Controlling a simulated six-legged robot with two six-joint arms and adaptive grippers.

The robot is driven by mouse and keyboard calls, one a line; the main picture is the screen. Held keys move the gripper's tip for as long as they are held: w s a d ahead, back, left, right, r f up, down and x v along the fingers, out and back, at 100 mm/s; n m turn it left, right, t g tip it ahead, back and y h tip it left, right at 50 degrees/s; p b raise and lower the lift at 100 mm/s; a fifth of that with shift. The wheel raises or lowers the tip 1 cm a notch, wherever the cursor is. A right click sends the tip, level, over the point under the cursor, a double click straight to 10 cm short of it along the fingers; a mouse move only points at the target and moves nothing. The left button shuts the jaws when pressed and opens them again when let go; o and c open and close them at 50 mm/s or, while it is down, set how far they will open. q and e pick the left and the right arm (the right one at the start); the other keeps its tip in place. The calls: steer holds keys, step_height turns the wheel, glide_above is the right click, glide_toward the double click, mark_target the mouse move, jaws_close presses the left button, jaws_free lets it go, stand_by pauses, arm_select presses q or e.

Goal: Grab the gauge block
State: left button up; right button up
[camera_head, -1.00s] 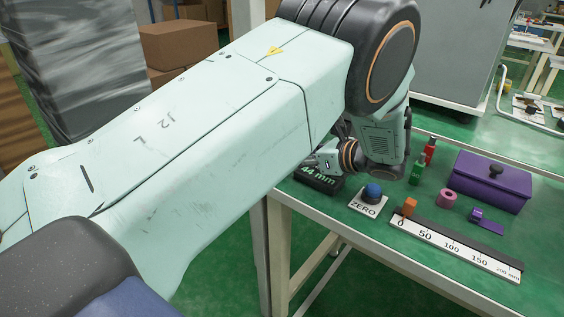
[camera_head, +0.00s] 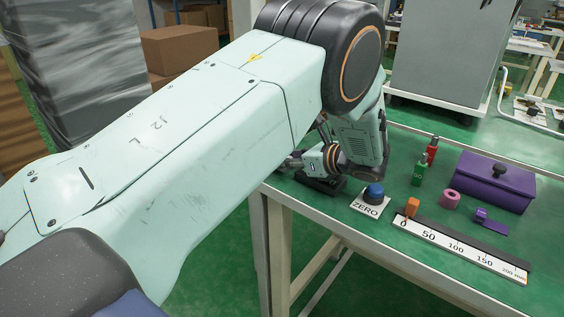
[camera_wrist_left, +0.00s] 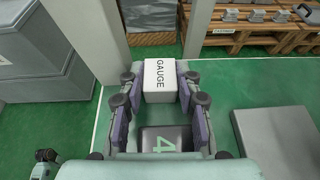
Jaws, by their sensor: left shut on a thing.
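The gauge block (camera_wrist_left: 160,72) is a white block with GAUGE printed on it, seen in the left wrist view. My left gripper (camera_wrist_left: 159,88) is shut on it, with a finger on each side. In the head view the block is hidden, and my left gripper (camera_head: 293,162) shows only in part behind my arm, over the table's left end. I cannot tell whether the block touches the surface beneath it. My right gripper is not in view.
A dark display (camera_head: 322,185) sits below my left wrist; a green digit shows on it in the wrist view (camera_wrist_left: 164,140).

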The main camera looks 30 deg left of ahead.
arm_select(q)
steer(key=shift+c, duration=0.7)
steer(key=shift+r, duration=0.15)
step_height(320, 180, up, 3)
steer(key=p, duration=0.3)
steer(key=shift+r, duration=0.1)
steer(key=shift+r+p, duration=1.75)
steer(key=shift+r, duration=0.05)
steer(key=shift+d, duration=0.15)
